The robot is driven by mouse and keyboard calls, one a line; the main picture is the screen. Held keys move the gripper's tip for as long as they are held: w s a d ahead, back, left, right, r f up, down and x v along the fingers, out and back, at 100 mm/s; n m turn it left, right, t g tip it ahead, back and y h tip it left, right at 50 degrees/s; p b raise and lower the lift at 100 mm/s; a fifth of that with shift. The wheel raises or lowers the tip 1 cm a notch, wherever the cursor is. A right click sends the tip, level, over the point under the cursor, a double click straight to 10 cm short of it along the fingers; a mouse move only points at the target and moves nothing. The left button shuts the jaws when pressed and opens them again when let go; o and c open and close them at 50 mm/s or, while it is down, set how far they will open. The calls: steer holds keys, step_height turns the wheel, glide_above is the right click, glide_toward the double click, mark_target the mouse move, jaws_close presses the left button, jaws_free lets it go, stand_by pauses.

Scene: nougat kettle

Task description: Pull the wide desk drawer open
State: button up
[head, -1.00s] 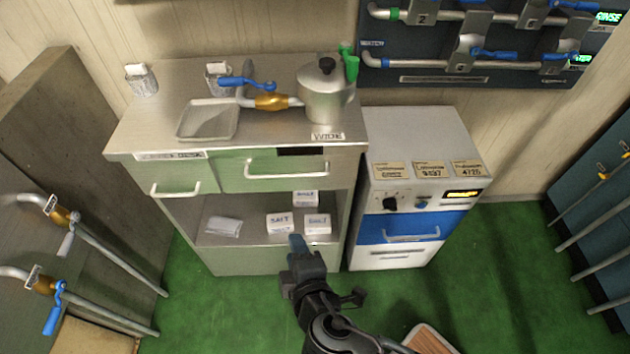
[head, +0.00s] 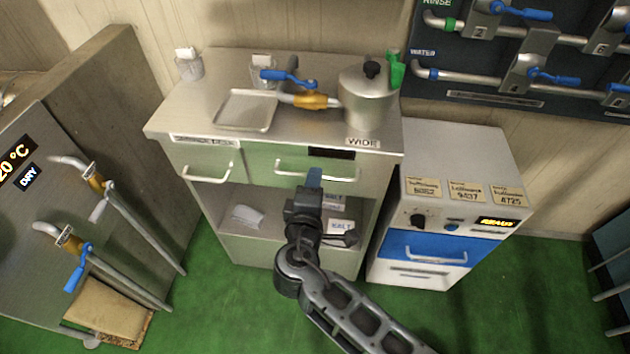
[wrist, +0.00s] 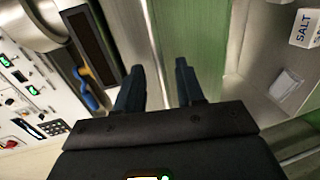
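The wide drawer (head: 262,168) is the pale green front at the desk's upper right, under the "WIDE" label (head: 362,143). It looks shut, its front in line with the desk. Its pale bar handle (head: 290,171) runs across the front. My gripper (head: 314,178) is in front of the drawer and overlaps the handle's middle in the head view. In the wrist view, my gripper (wrist: 158,80) has its two dark blue fingers apart. A thin pale bar shows between them, probably the handle; I cannot tell whether it is touched.
A narrower drawer (head: 192,158) with its own handle is to the left. Below is an open shelf with a salt box (head: 341,226). A kettle (head: 368,98) and a tray (head: 246,111) stand on top. A blue-fronted cabinet (head: 428,247) is close on the right.

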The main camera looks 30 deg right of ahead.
steer(key=shift+w+d+f, duration=0.1)
steer(key=shift+w+d, duration=0.1)
steer(key=shift+w, duration=0.1)
steer(key=shift+c, duration=0.4)
jaws_close()
